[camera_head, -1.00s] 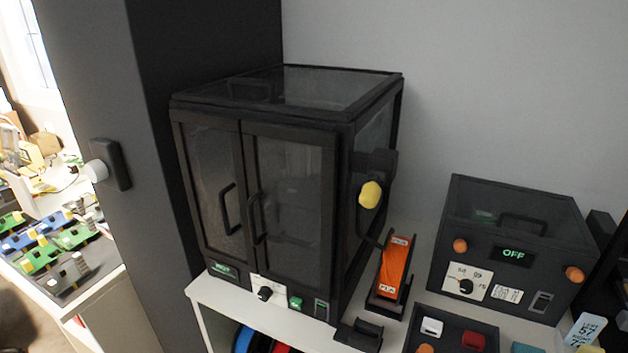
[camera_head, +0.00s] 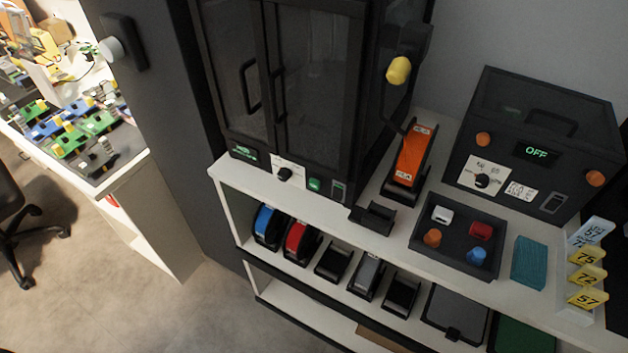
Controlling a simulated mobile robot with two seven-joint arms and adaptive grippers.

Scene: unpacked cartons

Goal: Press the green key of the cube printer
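The cube printer (camera_head: 310,90) is a black cabinet with two glazed doors, both shut, standing on the white shelf top at the upper middle of the head view. Its upper part is cut off by the frame. Its green key (camera_head: 314,184) is on the front base strip, right of a black knob on a white plate (camera_head: 287,173). A small lit green display (camera_head: 243,153) is at the strip's left end. Nothing covers the key. Neither of my grippers shows in the view.
An orange item in a black holder (camera_head: 410,156) stands right of the printer. Further right are a black box reading OFF (camera_head: 537,145), a dark tray (camera_head: 457,232) with several coloured pieces, and yellow number tags (camera_head: 588,276).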

